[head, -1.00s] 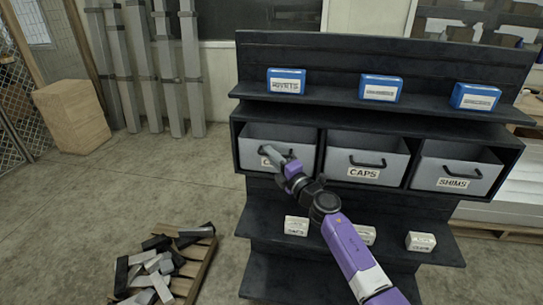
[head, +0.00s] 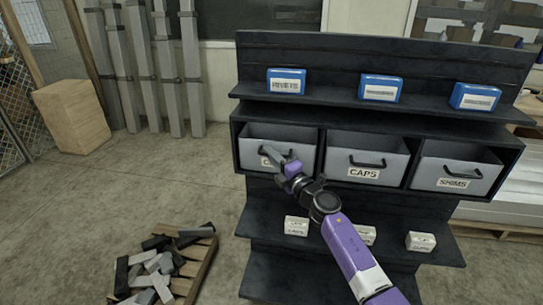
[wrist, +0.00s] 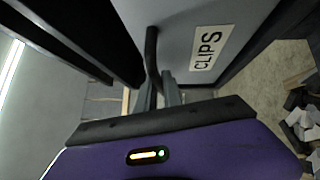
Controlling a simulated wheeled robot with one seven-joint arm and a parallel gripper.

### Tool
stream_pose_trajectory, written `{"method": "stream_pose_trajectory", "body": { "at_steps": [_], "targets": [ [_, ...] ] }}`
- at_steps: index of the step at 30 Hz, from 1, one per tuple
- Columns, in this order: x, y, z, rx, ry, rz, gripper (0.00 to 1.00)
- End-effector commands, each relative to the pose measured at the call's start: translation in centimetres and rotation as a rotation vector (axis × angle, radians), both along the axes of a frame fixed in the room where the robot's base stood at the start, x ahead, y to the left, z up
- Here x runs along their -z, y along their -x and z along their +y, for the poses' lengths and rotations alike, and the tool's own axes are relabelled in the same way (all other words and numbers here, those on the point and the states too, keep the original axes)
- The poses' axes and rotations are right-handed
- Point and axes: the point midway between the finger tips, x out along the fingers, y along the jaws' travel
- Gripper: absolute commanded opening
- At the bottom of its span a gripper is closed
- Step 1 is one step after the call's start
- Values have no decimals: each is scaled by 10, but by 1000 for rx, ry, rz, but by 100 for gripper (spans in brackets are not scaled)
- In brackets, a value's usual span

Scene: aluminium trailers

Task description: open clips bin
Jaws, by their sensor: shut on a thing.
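The clips bin (head: 258,137) is the left of three grey bins in the dark shelf unit. Its front shows in the wrist view, with the CLIPS label (wrist: 207,51) and a black bar handle (wrist: 152,55). My gripper (head: 278,158) is at the bin's front and covers most of the label and handle in the head view. In the wrist view my gripper (wrist: 160,92) is shut on the handle near its lower end. The bin looks seated in its compartment. I cannot tell any small gap.
The caps bin (head: 376,150) and shims bin (head: 458,172) sit to the right. Blue boxes (head: 381,88) stand on the shelf above, white boxes (head: 296,226) below. A pallet (head: 198,262) with metal pieces lies on the floor at left.

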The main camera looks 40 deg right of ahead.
Motion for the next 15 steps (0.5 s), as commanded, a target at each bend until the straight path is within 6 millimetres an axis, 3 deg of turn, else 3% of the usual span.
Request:
{"method": "stream_pose_trajectory", "body": {
  "at_steps": [15],
  "targets": [
    [11, 4, 5, 0, 46, -38, 0]
  ]
}}
